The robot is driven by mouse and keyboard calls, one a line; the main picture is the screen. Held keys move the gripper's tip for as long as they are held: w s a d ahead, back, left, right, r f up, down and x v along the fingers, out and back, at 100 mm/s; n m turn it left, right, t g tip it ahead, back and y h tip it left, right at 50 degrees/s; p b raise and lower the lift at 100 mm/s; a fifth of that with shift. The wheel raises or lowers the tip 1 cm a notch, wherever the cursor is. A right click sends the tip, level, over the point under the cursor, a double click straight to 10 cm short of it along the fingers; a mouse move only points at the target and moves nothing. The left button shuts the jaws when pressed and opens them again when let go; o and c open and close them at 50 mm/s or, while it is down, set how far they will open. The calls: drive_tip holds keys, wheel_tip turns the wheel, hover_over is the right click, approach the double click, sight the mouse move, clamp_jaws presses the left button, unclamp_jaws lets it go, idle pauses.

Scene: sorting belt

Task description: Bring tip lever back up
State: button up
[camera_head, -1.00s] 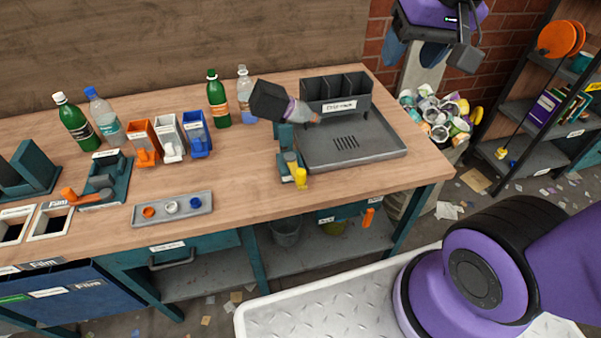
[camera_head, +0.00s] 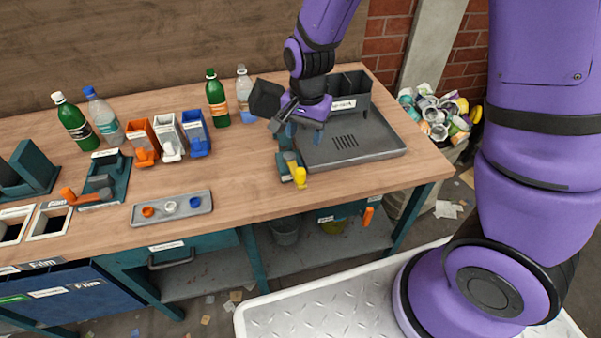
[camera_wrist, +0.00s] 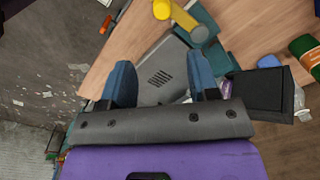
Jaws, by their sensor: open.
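The tip lever (camera_head: 299,177) has a yellow handle and points down toward the front of the bench, on a teal stand (camera_head: 285,168). Its yellow end also shows at the top of the wrist view (camera_wrist: 162,9). Above the stand, a black holder (camera_head: 266,98) is tilted toward the grey drip tray (camera_head: 375,152); it also shows in the wrist view (camera_wrist: 262,90). My gripper (camera_head: 298,130) is open and empty, above the tray's left side, behind and apart from the lever handle. In the wrist view its blue fingers (camera_wrist: 163,84) are spread wide. My gripper partly hides the holder's mouth.
The drip rack (camera_head: 350,88) stands close behind my gripper. Several bottles (camera_head: 217,100) and small coloured bins (camera_head: 168,138) stand to the left. A grey tray (camera_head: 172,209) with caps lies front left. Bare bench top lies in front of the lever.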

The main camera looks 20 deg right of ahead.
sight(301, 171)
drive_tip(key=f, duration=0.1)
drive_tip(key=a+f, duration=0.1)
drive_tip(key=f, duration=0.1)
drive_tip(key=shift+w+f+m, duration=0.1)
drive_tip(key=shift+m, duration=0.2)
wheel_tip(301, 171, down, 11)
drive_tip(key=shift+r, duration=0.15)
clamp_jaws()
